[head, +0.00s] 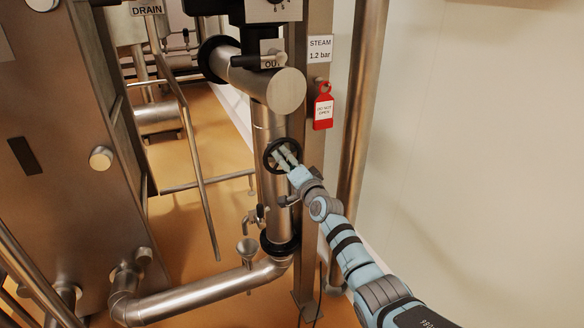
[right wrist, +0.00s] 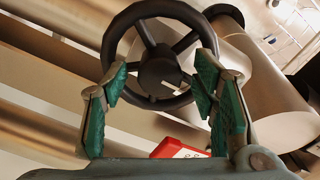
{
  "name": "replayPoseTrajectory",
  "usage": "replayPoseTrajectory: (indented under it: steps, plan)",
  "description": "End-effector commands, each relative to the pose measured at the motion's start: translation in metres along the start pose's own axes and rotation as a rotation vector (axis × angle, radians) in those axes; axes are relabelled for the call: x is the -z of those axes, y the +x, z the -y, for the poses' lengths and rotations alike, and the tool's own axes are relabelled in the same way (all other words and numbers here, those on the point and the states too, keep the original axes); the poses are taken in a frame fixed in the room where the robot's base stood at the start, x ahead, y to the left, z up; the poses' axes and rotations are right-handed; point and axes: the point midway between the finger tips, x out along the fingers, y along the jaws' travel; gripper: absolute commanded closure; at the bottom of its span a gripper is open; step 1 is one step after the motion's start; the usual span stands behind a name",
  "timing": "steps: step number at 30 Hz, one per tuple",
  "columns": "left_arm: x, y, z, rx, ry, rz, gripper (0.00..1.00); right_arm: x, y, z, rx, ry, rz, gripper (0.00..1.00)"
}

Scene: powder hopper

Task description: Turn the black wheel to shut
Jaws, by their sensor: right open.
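The black wheel (head: 270,148) is on the vertical steel pipe in the middle of the head view. In the right wrist view the wheel (right wrist: 114,42) shows its rim, spokes and a hub with a light mark. My right gripper (head: 285,157) is in front of the wheel in the head view. In the right wrist view its green-padded fingers (right wrist: 160,85) are open, one on each side of the hub, overlapping the lower rim in the picture. I cannot tell whether they touch it. My left gripper is not in view.
A red tag (head: 323,112) hangs on the post right of the pipe, below the STEAM sign (head: 320,49). A small valve and funnel (head: 247,248) stand lower left of the wheel. A steel hopper (head: 60,150) fills the left. The wall at right is bare.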

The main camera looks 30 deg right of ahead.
Motion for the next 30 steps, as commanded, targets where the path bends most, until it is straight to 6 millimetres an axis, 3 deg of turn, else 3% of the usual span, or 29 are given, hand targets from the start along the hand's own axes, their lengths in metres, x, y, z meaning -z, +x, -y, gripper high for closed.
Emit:
replayPoseTrajectory:
  steps: [5,12,16,20,30]
  plan:
    - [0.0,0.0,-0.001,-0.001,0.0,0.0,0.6,0.0,-0.02,0.0,0.002,-0.005,-0.001,0.47]
    - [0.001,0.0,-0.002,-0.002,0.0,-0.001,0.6,0.0,-0.085,-0.002,-0.003,-0.007,0.0,0.47]
    - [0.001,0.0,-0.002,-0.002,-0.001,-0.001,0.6,0.001,-0.11,-0.002,-0.004,-0.004,-0.001,0.47]
    - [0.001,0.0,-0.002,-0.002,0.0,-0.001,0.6,0.001,-0.119,-0.001,-0.003,-0.001,-0.002,0.47]
    - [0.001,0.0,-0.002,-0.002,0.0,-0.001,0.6,0.001,-0.119,-0.001,-0.002,0.0,-0.002,0.47]
